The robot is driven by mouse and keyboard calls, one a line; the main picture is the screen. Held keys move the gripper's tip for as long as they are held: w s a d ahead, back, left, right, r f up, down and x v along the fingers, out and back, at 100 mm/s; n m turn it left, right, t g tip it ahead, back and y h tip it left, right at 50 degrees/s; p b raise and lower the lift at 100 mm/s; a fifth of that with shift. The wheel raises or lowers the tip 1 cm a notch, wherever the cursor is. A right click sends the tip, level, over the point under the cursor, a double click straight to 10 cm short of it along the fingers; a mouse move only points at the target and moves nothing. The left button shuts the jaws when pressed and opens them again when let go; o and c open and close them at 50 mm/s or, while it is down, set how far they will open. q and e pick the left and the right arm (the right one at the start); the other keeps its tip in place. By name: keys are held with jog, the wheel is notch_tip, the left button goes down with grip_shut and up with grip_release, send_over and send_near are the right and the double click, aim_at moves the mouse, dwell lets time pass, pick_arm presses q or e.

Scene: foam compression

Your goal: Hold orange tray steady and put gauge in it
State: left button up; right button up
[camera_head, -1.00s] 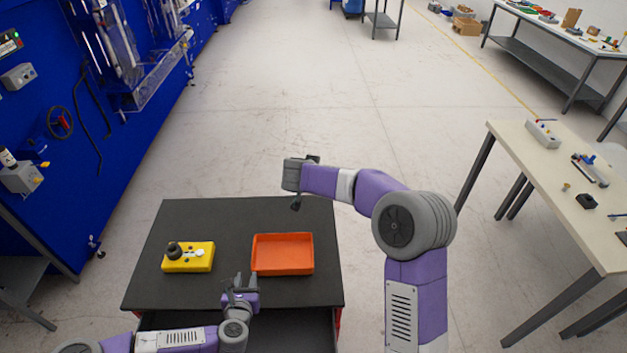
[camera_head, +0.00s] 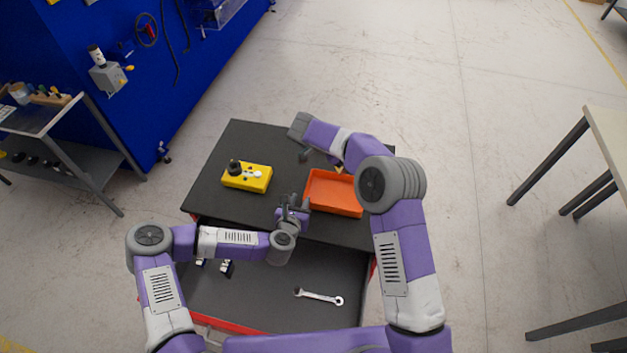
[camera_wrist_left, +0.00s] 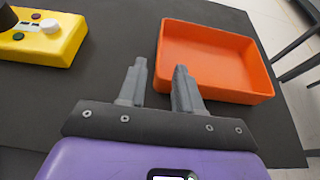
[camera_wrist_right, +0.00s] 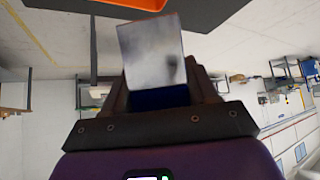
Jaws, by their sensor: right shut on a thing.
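The orange tray (camera_head: 334,200) lies on the black tabletop, partly behind my right arm in the head view. It also shows in the left wrist view (camera_wrist_left: 222,62). My left gripper (camera_wrist_left: 160,70) is open and empty beside the tray's near left corner. One finger overlaps the tray wall in the picture; I cannot tell whether they touch. It shows small in the head view (camera_head: 293,203). My right gripper (camera_wrist_right: 157,92) is shut on a shiny grey block with a dark blue lower part, seemingly the gauge (camera_wrist_right: 150,45). In the head view it is near the tray's far side.
A yellow box (camera_head: 247,178) with a black knob and buttons stands left of the tray. The black tabletop (camera_head: 225,210) is bare around them. Below its near edge is a dark, drawer-like surface with a wrench (camera_head: 320,297).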

pick_arm(q)
jog(key=x, duration=0.8)
jog(key=shift+w, duration=0.15)
jog(key=shift+c, duration=0.5)
grip_shut()
